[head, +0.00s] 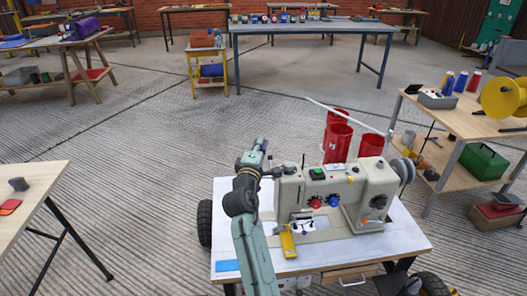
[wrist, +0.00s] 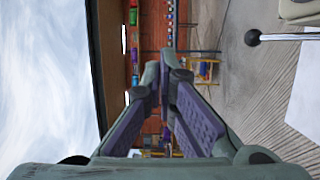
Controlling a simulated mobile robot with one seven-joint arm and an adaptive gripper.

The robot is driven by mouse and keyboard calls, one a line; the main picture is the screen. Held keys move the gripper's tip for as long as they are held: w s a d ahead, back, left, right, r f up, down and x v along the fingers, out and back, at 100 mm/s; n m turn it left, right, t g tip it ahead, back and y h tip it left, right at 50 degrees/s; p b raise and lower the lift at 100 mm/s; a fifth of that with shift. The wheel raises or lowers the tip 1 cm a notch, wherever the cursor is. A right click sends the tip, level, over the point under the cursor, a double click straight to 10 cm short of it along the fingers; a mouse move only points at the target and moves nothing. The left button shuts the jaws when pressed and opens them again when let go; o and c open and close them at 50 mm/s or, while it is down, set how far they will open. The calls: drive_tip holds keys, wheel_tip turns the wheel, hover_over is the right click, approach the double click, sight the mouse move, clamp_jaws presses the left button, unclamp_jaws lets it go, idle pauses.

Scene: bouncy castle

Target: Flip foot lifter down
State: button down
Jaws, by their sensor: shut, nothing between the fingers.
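The sewing machine (head: 335,190) is cream coloured, with red, blue and green controls on its front. A thin upright lever (head: 303,160) shows behind its top edge, left of the middle. In the wrist view, which is turned on its side, a black ball knob (wrist: 252,38) on a pale rod is probably this lever, the foot lifter. My gripper (head: 259,147) is raised at the left end of the machine, left of the lever and apart from it. In the wrist view its fingers (wrist: 160,68) are shut and empty. The presser foot is too small to make out.
The machine stands on a white-topped cart (head: 395,240) with a yellow piece (head: 287,243) and a blue piece (head: 228,266) on top. Red bins (head: 338,140) stand behind it. A wooden workbench (head: 465,125) is on the right.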

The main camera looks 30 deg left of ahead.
drive_tip(key=s+r, duration=0.1)
drive_tip(key=r, duration=0.1)
drive_tip(key=s+r, duration=0.1)
drive_tip(key=shift+s+r, duration=0.2)
drive_tip(key=shift+r, duration=0.15)
